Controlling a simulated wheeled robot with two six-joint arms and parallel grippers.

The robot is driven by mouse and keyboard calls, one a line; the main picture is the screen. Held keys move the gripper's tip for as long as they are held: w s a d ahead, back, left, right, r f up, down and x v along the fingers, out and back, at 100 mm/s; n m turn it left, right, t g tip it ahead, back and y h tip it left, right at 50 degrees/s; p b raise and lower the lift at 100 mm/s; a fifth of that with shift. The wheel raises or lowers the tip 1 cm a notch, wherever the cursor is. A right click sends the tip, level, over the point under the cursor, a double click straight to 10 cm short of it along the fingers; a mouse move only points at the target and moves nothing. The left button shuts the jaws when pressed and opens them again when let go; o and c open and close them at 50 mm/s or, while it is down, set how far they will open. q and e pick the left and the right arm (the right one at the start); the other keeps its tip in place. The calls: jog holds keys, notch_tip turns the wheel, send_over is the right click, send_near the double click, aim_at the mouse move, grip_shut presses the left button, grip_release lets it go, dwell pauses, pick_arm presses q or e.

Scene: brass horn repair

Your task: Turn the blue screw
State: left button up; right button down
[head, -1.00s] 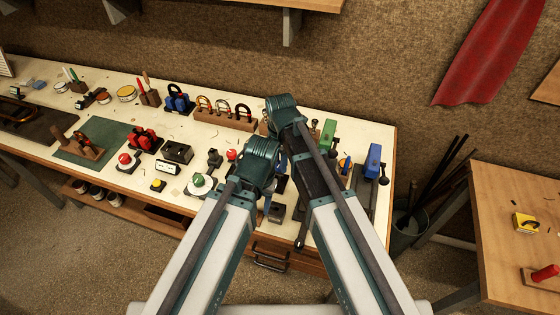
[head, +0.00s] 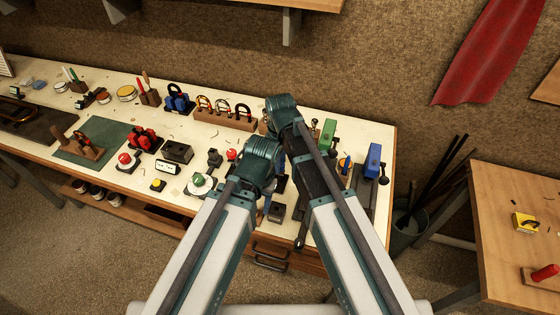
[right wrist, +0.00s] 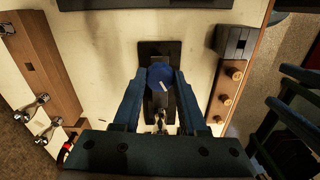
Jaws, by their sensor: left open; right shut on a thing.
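The blue screw's round head (right wrist: 160,72) shows in the right wrist view, with a small white mark on it, above a dark base plate (right wrist: 172,48). My right gripper (right wrist: 160,78) is shut on this head, with one finger on each side. In the head view my right wrist (head: 284,112) hides the screw and the fingers. My left gripper (head: 280,184) is open over the bench, lower in the head view, mostly hidden under its own wrist. I see nothing between its fingers.
A blue vise (head: 373,160) and a green vise (head: 327,136) stand at the bench's right end. A wooden rack (head: 227,117) with hooked pieces is behind. Several small tools and a green mat (head: 95,140) crowd the left. A second table (head: 500,250) stands at right.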

jog(key=m, duration=1.5)
jog(key=shift+a+m, duration=0.1)
jog(key=shift+m, duration=0.2)
jog(key=m, duration=0.3)
jog(key=shift+m, duration=0.4)
jog(key=m, duration=0.8)
jog(key=shift+m, duration=2)
